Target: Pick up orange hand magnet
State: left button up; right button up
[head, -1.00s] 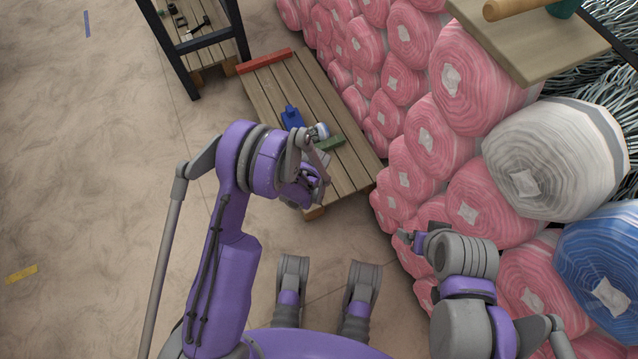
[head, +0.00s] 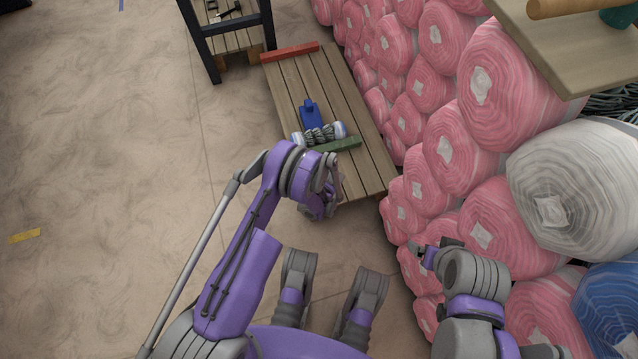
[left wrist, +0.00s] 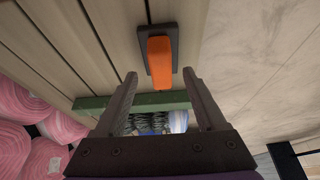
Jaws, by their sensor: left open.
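The orange hand magnet (left wrist: 159,62) lies on the wooden slats in the left wrist view, an orange handle on a dark flat plate. My left gripper (left wrist: 160,78) is open, and the handle's near end shows in the gap between its fingertips. The fingers do not close on it. In the head view my left gripper (head: 328,200) is over the near end of the pallet, and the magnet is hidden there behind my arm. My right gripper (head: 422,252) is beside the pink rolls; its jaws are too small to read.
The wooden pallet (head: 352,110) carries a red bar (head: 290,52), a blue tool (head: 311,112), a wire bundle (head: 320,134) and a green bar (head: 338,145). Stacked pink rolls (head: 440,90) crowd its right side. A dark-framed stand (head: 230,40) is behind.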

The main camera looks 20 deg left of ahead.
pick_arm(q)
jog(key=b+x, duration=0.1)
jog(key=x, duration=0.2)
jog(key=shift+w+a+f, duration=0.2)
jog(key=shift+w+a, duration=0.05)
grip_shut()
